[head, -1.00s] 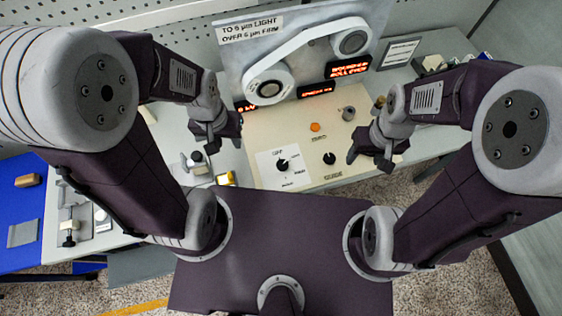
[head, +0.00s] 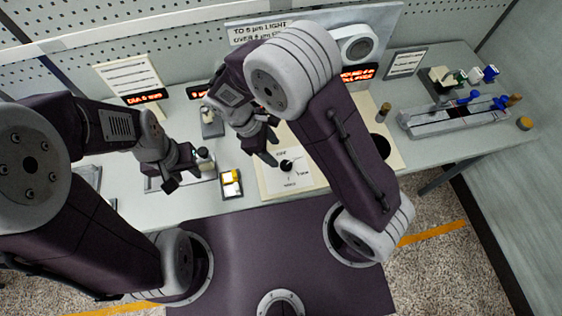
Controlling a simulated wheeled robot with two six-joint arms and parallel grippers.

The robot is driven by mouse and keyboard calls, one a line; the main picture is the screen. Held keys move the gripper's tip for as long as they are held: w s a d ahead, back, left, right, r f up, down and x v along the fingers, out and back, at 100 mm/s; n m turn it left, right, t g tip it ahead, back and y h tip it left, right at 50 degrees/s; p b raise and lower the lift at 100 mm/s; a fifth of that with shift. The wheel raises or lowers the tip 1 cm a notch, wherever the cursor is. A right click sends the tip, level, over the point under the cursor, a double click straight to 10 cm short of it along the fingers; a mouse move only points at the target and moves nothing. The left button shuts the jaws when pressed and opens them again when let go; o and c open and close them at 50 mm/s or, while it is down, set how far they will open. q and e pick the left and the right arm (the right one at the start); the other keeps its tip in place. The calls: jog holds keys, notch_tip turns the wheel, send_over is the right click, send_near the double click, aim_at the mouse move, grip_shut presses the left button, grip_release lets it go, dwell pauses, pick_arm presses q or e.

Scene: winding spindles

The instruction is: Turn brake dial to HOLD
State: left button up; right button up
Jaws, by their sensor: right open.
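The black dial (head: 287,166) sits on a white card (head: 305,181) with small printed labels, on the cream panel (head: 328,159). The lettering is too small to read surely, and I cannot tell which label the dial points at. My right gripper (head: 268,145) is open just up and left of the dial, apart from it in the picture; its height above the panel is unclear. My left gripper (head: 181,179) appears open and empty, left of the panel over the bench. My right arm hides the middle of the panel.
A yellow and white block (head: 231,183) lies left of the card. A dark knob (head: 382,144) and a grey post (head: 383,112) show right of my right arm. A rack with blue-handled tools (head: 455,114) stands farther right. Red-lit displays line the back.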

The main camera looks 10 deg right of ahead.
aim_at(285, 165)
jog(key=x, duration=0.9)
jog(key=shift+r+p, duration=0.1)
jog(key=shift+p, duration=0.2)
grip_shut()
